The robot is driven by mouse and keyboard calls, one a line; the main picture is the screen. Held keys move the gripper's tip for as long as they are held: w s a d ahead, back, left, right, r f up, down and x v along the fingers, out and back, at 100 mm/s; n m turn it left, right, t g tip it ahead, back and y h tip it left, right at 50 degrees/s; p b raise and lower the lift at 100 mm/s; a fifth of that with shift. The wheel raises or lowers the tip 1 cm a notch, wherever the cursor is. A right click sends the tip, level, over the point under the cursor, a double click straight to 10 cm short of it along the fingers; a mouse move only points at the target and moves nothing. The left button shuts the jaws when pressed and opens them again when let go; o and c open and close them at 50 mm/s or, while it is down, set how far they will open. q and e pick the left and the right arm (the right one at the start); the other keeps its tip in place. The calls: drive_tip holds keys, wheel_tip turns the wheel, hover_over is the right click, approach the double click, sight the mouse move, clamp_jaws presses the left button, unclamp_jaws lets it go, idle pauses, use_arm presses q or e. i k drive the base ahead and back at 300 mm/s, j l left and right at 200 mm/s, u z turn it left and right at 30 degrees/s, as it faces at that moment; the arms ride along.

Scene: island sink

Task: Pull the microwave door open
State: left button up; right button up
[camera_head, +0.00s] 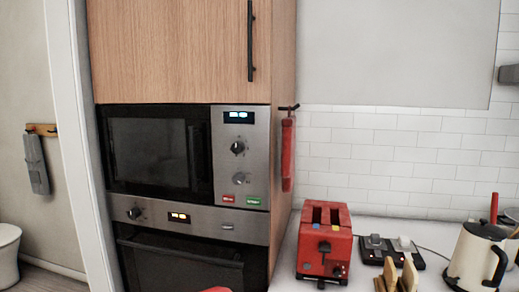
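The microwave (240,160) is built into a tall wood-fronted cabinet, left of the picture's middle. Its dark door (148,150) with a glass window looks shut, flush with the steel control panel. A dark upright handle (194,155) seems to run along the door's right side, hard to make out against the black. The panel has a lit display (238,117), two knobs, and a red and a green button. Neither of my grippers is in view.
An oven (180,265) sits below the microwave. A red slim object (287,155) hangs on the cabinet's right side. The counter at right holds a red toaster (325,245), wooden pieces (400,277) and a cream kettle (475,257). A small red thing (215,289) shows at the bottom edge.

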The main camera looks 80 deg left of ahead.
sight(197, 118)
drive_tip(key=u, duration=3.45)
